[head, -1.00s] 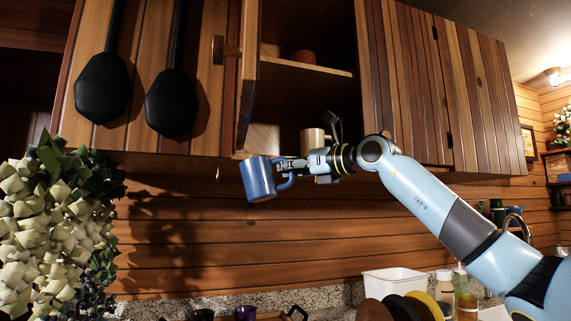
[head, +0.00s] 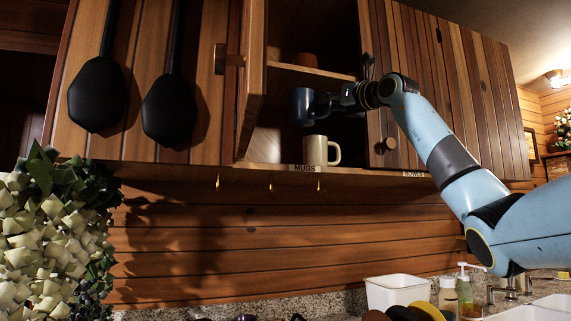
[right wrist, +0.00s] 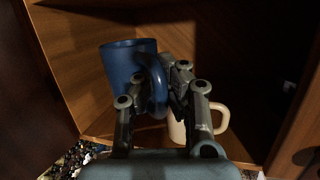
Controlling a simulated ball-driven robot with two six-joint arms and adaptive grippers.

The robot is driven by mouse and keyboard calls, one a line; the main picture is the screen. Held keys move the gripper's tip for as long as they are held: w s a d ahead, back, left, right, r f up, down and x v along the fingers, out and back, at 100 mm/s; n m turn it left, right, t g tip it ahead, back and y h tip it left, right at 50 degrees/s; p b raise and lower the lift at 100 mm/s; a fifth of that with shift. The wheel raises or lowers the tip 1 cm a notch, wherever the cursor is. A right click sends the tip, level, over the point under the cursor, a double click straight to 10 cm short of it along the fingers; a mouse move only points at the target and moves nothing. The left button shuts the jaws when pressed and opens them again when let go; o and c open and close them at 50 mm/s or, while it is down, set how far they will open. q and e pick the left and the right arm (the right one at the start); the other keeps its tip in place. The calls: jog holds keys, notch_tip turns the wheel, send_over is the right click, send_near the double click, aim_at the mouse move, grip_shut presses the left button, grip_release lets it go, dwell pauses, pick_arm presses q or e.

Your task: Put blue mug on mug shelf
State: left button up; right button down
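The blue mug (head: 303,107) is held upright inside the open cupboard, above the lower shelf. My right gripper (head: 322,104) is shut on its handle; the right wrist view shows the blue mug (right wrist: 128,72) with its handle between the fingers of the gripper (right wrist: 160,88). The mug shelf (head: 262,166) is the lower shelf, with a "MUGS" label (head: 304,168) on its front edge. A cream mug (head: 316,150) stands on it, below and a little right of the blue mug. My left gripper is not in view.
The cupboard's left door (head: 252,85) stands open. An upper shelf (head: 312,73) with a brownish item (head: 305,60) is close above the blue mug. Shelf room shows left of the cream mug. A white bin (head: 394,290) is on the counter below.

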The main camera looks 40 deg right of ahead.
jog(key=w+a+f+p, duration=0.1)
jog(key=w+f, duration=0.2)
jog(key=w+a+f+p, duration=0.1)
jog(key=w+a+f, duration=0.1)
jog(key=w+f, duration=0.1)
jog(key=w+a+f+p, duration=0.1)
jog(key=w+f+p, duration=0.1)
jog(key=w+f, duration=0.2)
jog(key=shift+a+f, duration=0.2)
jog(key=shift+f, duration=0.05)
jog(key=shift+a, duration=0.1)
jog(key=shift+f, duration=0.2)
jog(key=c, duration=1.5)
grip_release()
jog(key=shift+r, duration=0.15)
